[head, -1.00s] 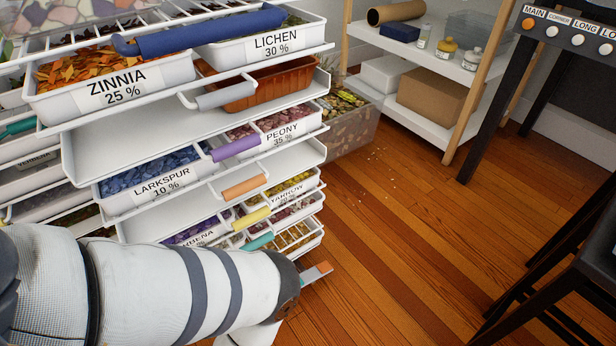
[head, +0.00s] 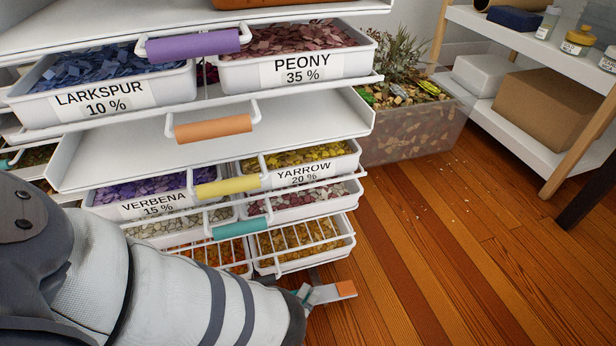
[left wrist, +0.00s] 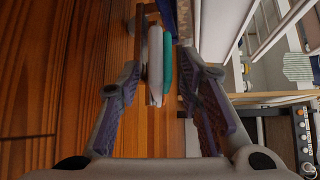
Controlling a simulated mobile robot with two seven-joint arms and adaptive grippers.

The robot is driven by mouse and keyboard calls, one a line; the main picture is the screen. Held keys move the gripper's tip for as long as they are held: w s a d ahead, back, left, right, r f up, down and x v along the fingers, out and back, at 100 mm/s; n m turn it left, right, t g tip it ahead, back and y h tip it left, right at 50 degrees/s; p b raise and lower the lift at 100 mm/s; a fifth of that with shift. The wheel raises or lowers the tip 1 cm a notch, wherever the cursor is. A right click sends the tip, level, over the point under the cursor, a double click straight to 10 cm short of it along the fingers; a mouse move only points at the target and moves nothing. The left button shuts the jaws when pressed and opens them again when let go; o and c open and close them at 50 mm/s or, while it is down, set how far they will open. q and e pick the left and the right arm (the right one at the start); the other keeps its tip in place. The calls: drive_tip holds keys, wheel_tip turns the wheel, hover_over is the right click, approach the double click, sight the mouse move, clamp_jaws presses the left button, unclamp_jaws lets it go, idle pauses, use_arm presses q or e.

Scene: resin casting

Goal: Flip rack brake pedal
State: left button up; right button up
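The rack (head: 300,107) is a white tiered stand of labelled petal drawers. At its foot, low on the right, a grey pedal with an orange end pad (head: 346,289) sticks out over the floor, with a small teal part beside it. My left arm covers the area left of the pedal in the head view and hides the left gripper there. In the left wrist view, my left gripper (left wrist: 164,72) is open, its two fingers apart. White, teal and brown pieces (left wrist: 155,65) show between the fingers; whether they touch cannot be told. My right gripper is not in view.
Drawers with purple, orange, yellow and teal (head: 238,227) handles overhang the pedal. A clear planter box (head: 415,135) stands behind the rack at right. A shelf unit with a cardboard box (head: 548,112) stands farther right.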

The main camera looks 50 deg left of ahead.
use_arm(q)
drive_tip(key=shift+w+a+f, duration=0.1)
drive_tip(key=shift+w+a, duration=0.15)
drive_tip(key=shift+w, duration=0.3)
clamp_jaws()
drive_tip(key=shift+s+f+n+t, duration=0.2)
drive_tip(key=shift+f+n+t, duration=0.3)
drive_tip(key=shift+n+t, duration=0.15)
drive_tip(key=shift+n+y, duration=0.25)
drive_tip(key=shift+y, duration=0.05)
drive_tip(key=shift+t, duration=0.25)
unclamp_jaws()
